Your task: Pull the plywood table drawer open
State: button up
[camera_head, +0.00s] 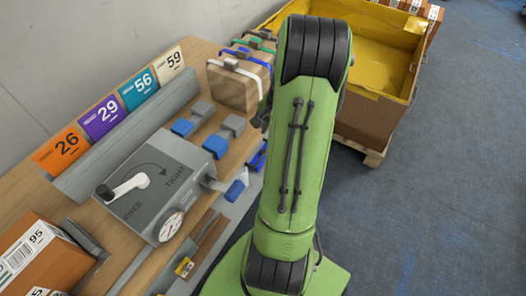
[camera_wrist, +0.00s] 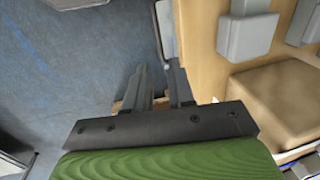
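The plywood table (camera_head: 205,45) runs along the left of the head view. It also fills the right side of the wrist view (camera_wrist: 200,40). A pale grey strip (camera_wrist: 164,34) runs along the table's edge in the wrist view, just beyond my fingers; I cannot tell whether it is the drawer's handle. The drawer front is not clearly visible in either view. My gripper (camera_wrist: 158,82) has its two dark fingers apart, with nothing seen held between them. It is beside the table edge, over the blue floor. In the head view my green arm hides it.
On the table are a grey box with crank and dial (camera_head: 160,190), numbered cards (camera_head: 100,115), strapped parcels (camera_head: 235,88), blue-and-grey clamps (camera_head: 228,130) and a brown carton (camera_head: 45,262). A yellow-lined crate (camera_head: 375,125) stands behind my arm. The floor (camera_head: 450,170) at right is clear.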

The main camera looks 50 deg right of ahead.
aim_at(263, 154)
jog(key=f+b, duration=0.1)
jog(key=f, duration=0.3)
jog(key=w+f+b, duration=0.1)
jog(key=f, duration=0.3)
jog(key=f+b, duration=0.1)
jog(key=f, duration=0.2)
jog(key=shift+w+a+f, duration=0.25)
jog(key=shift+w+f, duration=0.15)
grip_shut()
